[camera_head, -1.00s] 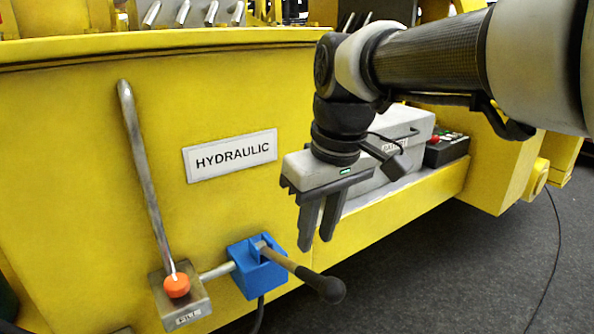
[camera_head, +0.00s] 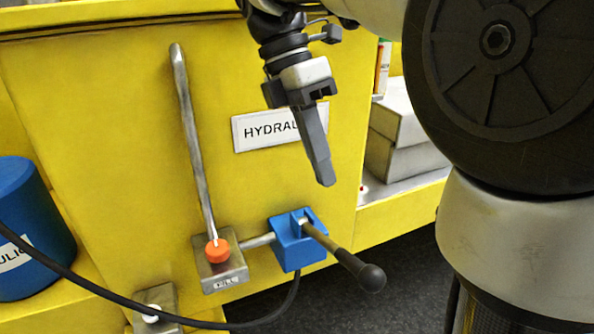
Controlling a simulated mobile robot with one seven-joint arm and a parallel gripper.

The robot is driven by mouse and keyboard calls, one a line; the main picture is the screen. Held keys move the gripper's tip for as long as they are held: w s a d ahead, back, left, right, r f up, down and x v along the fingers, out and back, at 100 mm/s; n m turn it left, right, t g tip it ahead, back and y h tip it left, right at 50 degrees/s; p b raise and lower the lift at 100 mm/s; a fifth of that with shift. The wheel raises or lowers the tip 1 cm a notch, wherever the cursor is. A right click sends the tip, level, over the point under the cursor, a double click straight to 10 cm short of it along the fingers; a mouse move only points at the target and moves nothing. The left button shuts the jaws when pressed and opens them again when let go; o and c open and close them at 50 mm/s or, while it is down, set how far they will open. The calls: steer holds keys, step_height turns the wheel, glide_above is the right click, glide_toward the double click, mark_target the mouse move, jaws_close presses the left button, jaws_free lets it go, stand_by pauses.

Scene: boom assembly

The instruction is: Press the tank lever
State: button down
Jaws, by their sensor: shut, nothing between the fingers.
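A lever (camera_head: 343,256) with a dark round knob sticks out of a blue valve block (camera_head: 300,240) low on the yellow machine wall. It slants down to the right, toward me. My gripper (camera_head: 325,181) points down above the blue block and lever, in front of the wall. Its fingers are together and empty, and its tips look apart from the lever. A long metal rod (camera_head: 193,140) runs up the wall from a grey block marked FILL (camera_head: 222,270) with an orange cap (camera_head: 218,250).
A HYDRAULIC label (camera_head: 262,132) is partly hidden behind my gripper. A blue drum (camera_head: 20,230) stands at the left, and a black hose (camera_head: 110,302) runs along the bottom. A grey box (camera_head: 400,135) sits on the yellow ledge at right. My arm covers the right side.

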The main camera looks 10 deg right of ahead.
mark_target(352, 260)
steer(key=shift+s+r, duration=0.1)
stand_by(0.3)
steer(key=b+x, duration=0.1)
steer(key=x, duration=1.3)
steer(key=shift+d, duration=0.15)
